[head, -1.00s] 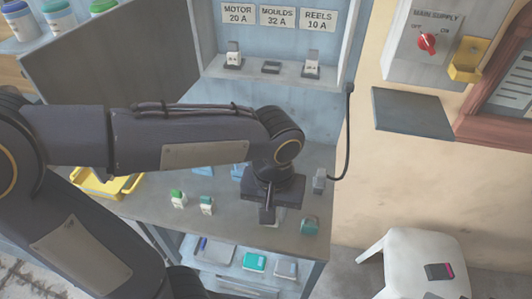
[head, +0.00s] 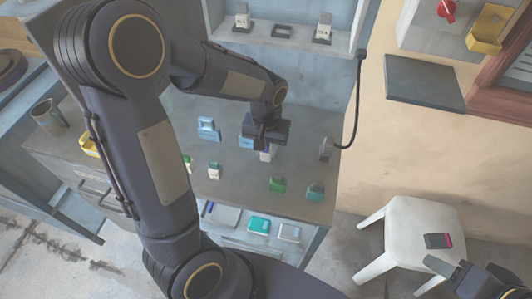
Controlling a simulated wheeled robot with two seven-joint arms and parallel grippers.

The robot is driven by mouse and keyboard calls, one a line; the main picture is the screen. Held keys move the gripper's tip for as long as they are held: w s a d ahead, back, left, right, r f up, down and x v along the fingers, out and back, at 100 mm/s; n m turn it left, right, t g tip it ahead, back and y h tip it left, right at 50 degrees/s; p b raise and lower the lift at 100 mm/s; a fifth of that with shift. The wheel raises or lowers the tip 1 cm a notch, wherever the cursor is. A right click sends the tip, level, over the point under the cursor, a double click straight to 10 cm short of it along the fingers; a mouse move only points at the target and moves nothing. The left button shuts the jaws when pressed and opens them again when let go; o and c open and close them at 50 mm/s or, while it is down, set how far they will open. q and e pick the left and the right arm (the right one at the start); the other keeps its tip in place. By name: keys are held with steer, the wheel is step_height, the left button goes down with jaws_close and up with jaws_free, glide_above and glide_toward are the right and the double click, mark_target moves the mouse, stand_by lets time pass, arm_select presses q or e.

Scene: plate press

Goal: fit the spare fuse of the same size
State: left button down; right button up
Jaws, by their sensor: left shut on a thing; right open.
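My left gripper (head: 266,138) is shut on a small pale fuse (head: 266,154) over the bench; its rating cannot be read. Blue fuses (head: 207,128) lie left of it, one partly hidden by the gripper. White fuses with green tops (head: 214,170), a green one (head: 277,185) and a teal one (head: 314,190) lie nearer. In the fuse cabinet, pale fuses stand at the left (head: 241,18) and right (head: 323,28). The middle holder (head: 282,31) is low and dark, with no fuse visible. My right gripper (head: 468,277) is open and empty at the lower right, partly cut off.
A grey switch-like piece (head: 326,149) on the bench meets a black cable. A white stool (head: 410,228) bears a dark and pink device (head: 438,241). The red main switch (head: 446,10) is at top right, above a grey wall shelf (head: 424,82). A cup (head: 46,116) stands left.

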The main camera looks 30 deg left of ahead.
mark_target(266, 156)
arm_select(q)
steer(key=shift+w+f, duration=0.1)
steer(key=shift+f, duration=1.55)
steer(key=shift+f, duration=0.15)
steer(key=c, duration=1.1)
jaws_free()
steer(key=shift+c, duration=0.2)
